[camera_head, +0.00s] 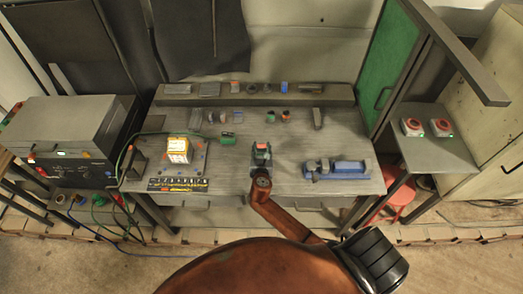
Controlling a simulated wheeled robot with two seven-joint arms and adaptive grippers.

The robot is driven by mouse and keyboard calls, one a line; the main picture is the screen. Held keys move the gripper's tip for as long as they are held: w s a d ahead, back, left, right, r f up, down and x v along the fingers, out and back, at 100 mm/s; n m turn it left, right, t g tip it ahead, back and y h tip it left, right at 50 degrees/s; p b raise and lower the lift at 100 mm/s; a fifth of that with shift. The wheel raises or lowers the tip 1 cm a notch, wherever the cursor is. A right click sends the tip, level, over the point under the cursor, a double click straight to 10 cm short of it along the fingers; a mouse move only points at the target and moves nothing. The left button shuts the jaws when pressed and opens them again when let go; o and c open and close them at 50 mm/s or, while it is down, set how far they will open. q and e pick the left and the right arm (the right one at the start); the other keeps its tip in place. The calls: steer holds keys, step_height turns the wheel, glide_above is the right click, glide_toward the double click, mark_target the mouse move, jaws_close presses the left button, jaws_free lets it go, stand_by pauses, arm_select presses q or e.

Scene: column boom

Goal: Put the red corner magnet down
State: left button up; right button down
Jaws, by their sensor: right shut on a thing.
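My right gripper (261,158) is over the middle of the grey workbench (285,180), its arm coming up from the bottom of the head view. It is shut on a small red thing (261,146), which looks like the red corner magnet. Gripper and magnet overlap in the picture, so the magnet's full shape is hidden. I cannot tell whether it touches the bench top. My left gripper is not in view.
A blue vise-like tool (345,167) lies to the right on the bench. A lit pale block (179,150) stands on a plate at left, with a small green object (227,138) nearby. Several small items line the back shelf (330,96). Bare bench top surrounds the gripper.

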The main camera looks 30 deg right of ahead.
steer(key=shift+f, duration=0.65)
steer(key=shift+f, duration=0.1)
steer(key=c, duration=1.4)
jaws_free()
steer(key=shift+f, duration=0.1)
steer(key=shift+o, duration=0.2)
steer(key=shift+r, duration=0.25)
steer(key=v, duration=1.2)
